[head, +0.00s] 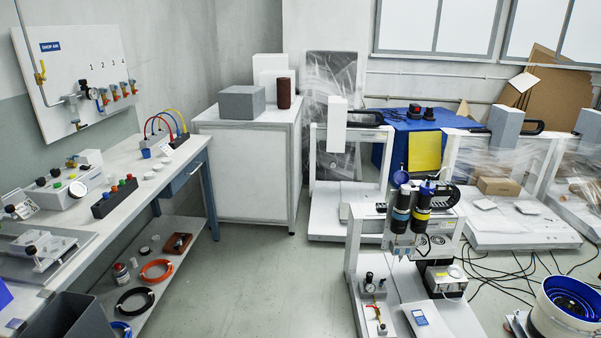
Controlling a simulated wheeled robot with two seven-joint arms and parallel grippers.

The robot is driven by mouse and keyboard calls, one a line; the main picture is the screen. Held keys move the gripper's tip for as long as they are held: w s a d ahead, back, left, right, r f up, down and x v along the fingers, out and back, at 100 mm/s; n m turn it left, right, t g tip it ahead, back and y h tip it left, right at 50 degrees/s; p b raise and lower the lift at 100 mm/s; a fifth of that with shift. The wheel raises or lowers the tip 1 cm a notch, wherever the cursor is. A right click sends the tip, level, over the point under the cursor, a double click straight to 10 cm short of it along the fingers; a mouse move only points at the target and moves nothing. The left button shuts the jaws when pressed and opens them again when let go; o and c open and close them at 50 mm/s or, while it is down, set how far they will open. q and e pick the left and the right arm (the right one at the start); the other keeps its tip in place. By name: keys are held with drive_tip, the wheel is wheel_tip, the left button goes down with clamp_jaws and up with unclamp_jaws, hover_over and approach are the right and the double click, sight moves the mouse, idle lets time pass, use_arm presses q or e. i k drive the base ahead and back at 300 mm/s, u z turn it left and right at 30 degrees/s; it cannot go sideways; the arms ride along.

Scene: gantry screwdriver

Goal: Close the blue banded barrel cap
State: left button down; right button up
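Two dark barrels stand side by side on the gantry machine at the right of centre in the head view. The left one is the blue banded barrel (400,214), with a blue band around its body. A round blue cap (399,177) stands tilted up above its top and looks open. The right one is the yellow banded barrel (421,212); its blue top (427,188) sits low on the barrel and looks shut. Neither of my grippers shows in this view.
The machine's white base (400,290) stands on the grey floor, with a gauge and a small blue-screened device. A bowl feeder (570,305) is at the lower right, with cables behind. A workbench (125,195) runs along the left. The floor between is clear.

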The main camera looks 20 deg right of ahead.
sight(401, 178)
drive_tip(key=u, duration=0.65)
drive_tip(key=i, duration=0.6)
drive_tip(key=z, duration=1.15)
drive_tip(key=i, duration=1.8)
drive_tip(key=z, duration=1.8)
drive_tip(key=i, duration=0.35)
drive_tip(key=z, duration=0.4)
